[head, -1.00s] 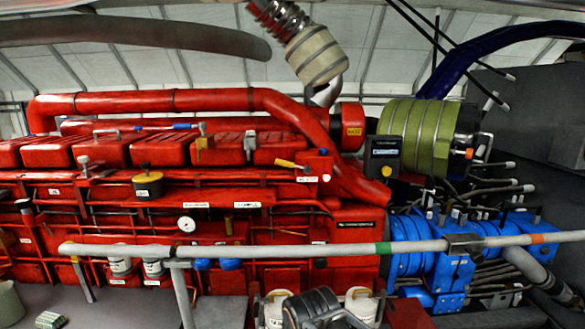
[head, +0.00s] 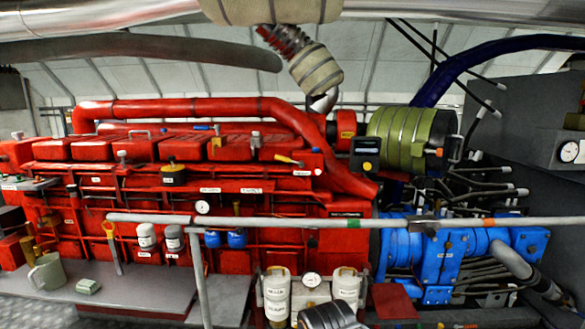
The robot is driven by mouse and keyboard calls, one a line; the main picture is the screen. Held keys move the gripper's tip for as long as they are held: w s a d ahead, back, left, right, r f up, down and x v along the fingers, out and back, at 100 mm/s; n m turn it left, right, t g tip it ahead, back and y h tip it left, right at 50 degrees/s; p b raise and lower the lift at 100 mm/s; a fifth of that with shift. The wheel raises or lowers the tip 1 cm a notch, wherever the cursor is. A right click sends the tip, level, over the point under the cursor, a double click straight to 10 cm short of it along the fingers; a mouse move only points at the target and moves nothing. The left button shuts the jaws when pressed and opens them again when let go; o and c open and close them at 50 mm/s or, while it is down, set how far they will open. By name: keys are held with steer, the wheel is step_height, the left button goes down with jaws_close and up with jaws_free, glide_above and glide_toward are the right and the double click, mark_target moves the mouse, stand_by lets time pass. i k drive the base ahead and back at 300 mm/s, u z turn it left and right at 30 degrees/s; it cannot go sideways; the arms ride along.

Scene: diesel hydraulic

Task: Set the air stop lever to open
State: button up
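A small lever with a yellow-orange handle (head: 289,159) sits at the right end of the red engine, below the thick red pipe. A white label (head: 303,173) lies just below its right end; its text is too small to read. I take this as the likely air stop lever, but cannot confirm it. The handle slopes slightly down to the right. Whether it stands open or shut cannot be told. My gripper does not show clearly. A dark grey ribbed part at the bottom centre may belong to my arm.
A grey handrail (head: 290,221) crosses in front of the engine, with a post (head: 200,280). White canisters (head: 277,297) stand low in front. A grey bench (head: 110,285) at lower left holds a mug (head: 46,272). A black box with a yellow button (head: 366,158) is right of the lever.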

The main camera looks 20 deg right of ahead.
mark_target(301, 163)
steer(key=z, duration=0.15)
steer(key=k, duration=0.4)
steer(key=u, duration=1.1)
steer(key=i, duration=1.35)
steer(key=z, duration=0.8)
